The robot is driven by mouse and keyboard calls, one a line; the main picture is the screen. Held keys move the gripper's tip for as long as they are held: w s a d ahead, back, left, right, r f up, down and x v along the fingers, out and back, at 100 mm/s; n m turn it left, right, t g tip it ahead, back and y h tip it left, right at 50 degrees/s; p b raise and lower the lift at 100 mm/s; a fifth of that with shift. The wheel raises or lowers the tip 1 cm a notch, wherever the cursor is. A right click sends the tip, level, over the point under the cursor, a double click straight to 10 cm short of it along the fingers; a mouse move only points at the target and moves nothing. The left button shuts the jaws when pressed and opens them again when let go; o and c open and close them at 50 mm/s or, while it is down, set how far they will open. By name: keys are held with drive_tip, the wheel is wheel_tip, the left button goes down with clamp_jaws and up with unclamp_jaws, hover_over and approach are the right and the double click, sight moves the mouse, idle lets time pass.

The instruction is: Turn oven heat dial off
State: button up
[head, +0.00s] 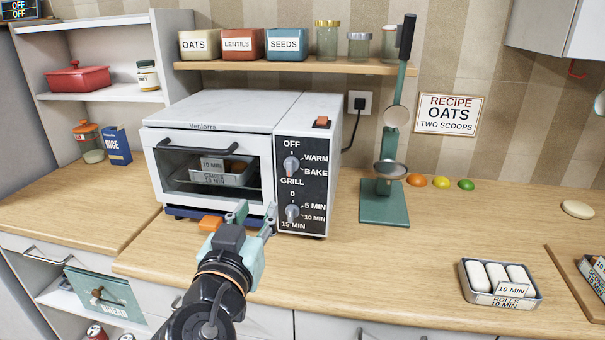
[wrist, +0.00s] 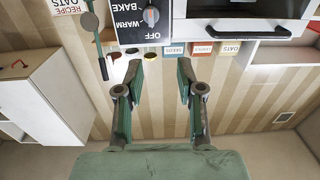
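The toaster oven (head: 215,120) stands on the counter with a dark control panel at its right. The heat dial (head: 291,166) is the upper grey knob, with OFF above it, WARM and BAKE at its right and GRILL below; its exact setting is hard to read. It also shows in the upside-down wrist view (wrist: 150,15), with an orange mark. The timer dial (head: 292,212) is the lower knob. My gripper (head: 257,211) is open and empty in front of the oven, low and left of the panel. In the wrist view its fingers (wrist: 155,70) are spread, apart from the dial.
A tray labelled 10 MIN (head: 222,174) shows behind the door glass. The oven door handle (head: 208,183) juts out left of the panel. A green stand (head: 385,205) is right of the oven. A rolls tray (head: 500,285) lies further right.

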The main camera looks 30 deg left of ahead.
drive_tip(key=d, duration=0.1)
drive_tip(key=p, duration=1)
approach(289, 164)
drive_tip(key=p+x, duration=0.8)
drive_tip(key=x, duration=0.1)
drive_tip(key=shift+w+a, duration=0.2)
drive_tip(key=shift+w, duration=0.05)
clamp_jaws()
